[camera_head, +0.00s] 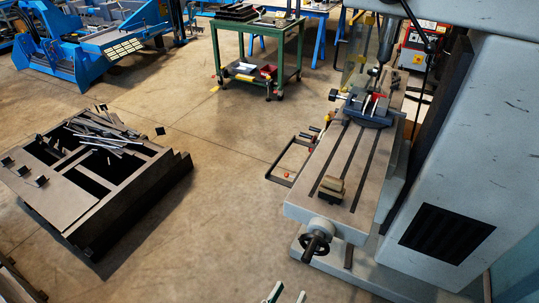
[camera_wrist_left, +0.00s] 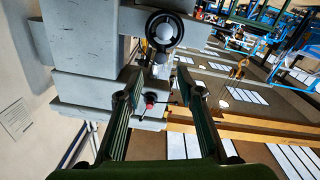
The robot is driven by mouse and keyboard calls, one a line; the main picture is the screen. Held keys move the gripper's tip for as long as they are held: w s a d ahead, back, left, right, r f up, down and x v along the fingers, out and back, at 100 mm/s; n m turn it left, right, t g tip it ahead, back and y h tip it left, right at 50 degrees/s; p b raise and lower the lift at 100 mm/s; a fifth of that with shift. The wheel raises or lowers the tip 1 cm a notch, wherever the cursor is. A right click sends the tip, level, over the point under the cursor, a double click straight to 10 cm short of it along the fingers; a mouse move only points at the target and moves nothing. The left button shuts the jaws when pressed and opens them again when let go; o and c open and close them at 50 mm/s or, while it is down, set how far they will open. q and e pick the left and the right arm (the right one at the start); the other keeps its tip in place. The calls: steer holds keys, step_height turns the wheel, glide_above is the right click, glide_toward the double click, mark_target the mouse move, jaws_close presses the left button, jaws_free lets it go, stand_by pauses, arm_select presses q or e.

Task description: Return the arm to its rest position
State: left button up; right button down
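My left gripper (camera_head: 287,295) shows only as two pale green fingertips at the bottom edge of the head view, with a gap between them. In the left wrist view the two dark green fingers of the left gripper (camera_wrist_left: 157,76) stand apart with nothing held between them. The rest of my left arm is hidden below the head view. The fingertips are over the floor, in front of and left of the milling machine's near end. My right gripper is in neither view.
The grey milling machine (camera_head: 442,160) fills the right side, its slotted table (camera_head: 310,205) and crank (camera_head: 318,240) reaching toward me. A dark metal frame (camera_head: 120,195) with loose bars stands at left. A green cart (camera_head: 255,28) stands behind.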

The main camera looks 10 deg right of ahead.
arm_select(q)
steer(key=s+a+f+g+y+b, duration=0.15)
steer(key=a+f, duration=0.35)
steer(key=f, duration=0.6)
steer(key=s+a+f+g+y, duration=0.25)
steer(key=a+f, duration=0.25)
steer(key=f, duration=0.6)
steer(key=s+a+f+g+y+b, duration=0.15)
steer(key=a+f, duration=0.35)
steer(key=f, duration=0.6)
steer(key=s+a+f+n+g+y, duration=0.1)
steer(key=s+a+f+g, duration=0.3)
steer(key=s+a+f, duration=0.4)
steer(key=s+a+f+g+y+b, duration=0.1)
steer(key=s+a+f+g+y, duration=0.3)
steer(key=s+a+f, duration=0.3)
steer(key=s+f, duration=0.1)
steer(key=s, duration=0.4)
steer(key=shift+s+a+f+n, duration=0.15)
steer(key=shift+a+n, duration=0.25)
